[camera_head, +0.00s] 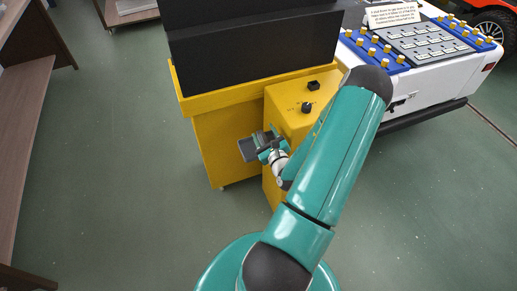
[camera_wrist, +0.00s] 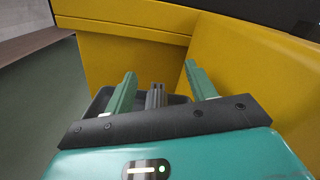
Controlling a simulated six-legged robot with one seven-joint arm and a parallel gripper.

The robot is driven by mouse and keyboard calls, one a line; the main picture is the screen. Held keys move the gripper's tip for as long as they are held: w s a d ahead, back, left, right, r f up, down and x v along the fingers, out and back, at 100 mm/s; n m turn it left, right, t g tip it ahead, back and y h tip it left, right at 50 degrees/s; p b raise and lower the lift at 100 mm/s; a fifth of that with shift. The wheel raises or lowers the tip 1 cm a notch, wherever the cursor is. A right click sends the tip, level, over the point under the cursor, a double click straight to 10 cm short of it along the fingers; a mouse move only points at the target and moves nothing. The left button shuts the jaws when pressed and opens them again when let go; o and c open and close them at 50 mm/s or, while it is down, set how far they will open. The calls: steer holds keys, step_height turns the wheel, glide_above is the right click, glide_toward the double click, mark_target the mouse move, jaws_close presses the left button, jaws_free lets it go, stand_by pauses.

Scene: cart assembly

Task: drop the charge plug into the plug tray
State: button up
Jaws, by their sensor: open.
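My gripper (camera_wrist: 160,76) is open, its two green fingers spread apart. In the head view, my gripper (camera_head: 265,148) is at the side of the yellow cabinet. The charge plug, a small dark grey ribbed piece (camera_wrist: 155,96), shows between the fingers in the wrist view, with a gap on each side. The plug tray (camera_wrist: 181,99) is a dark shallow tray behind and below the fingers. In the head view the tray (camera_head: 246,149) is a grey box beside the cabinet. My gripper hides much of the tray and the plug's lower end, so I cannot tell if the plug touches its floor.
The yellow cabinet (camera_head: 208,140) has black knobs (camera_head: 307,107) on top and a dark panel (camera_head: 250,45) above. A white cart (camera_head: 440,85) with blue trays of yellow pegs stands at right. A wooden table (camera_head: 22,150) is at left. The green floor between is clear.

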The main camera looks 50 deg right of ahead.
steer(key=v, duration=1.3)
steer(key=shift+w+d, duration=0.1)
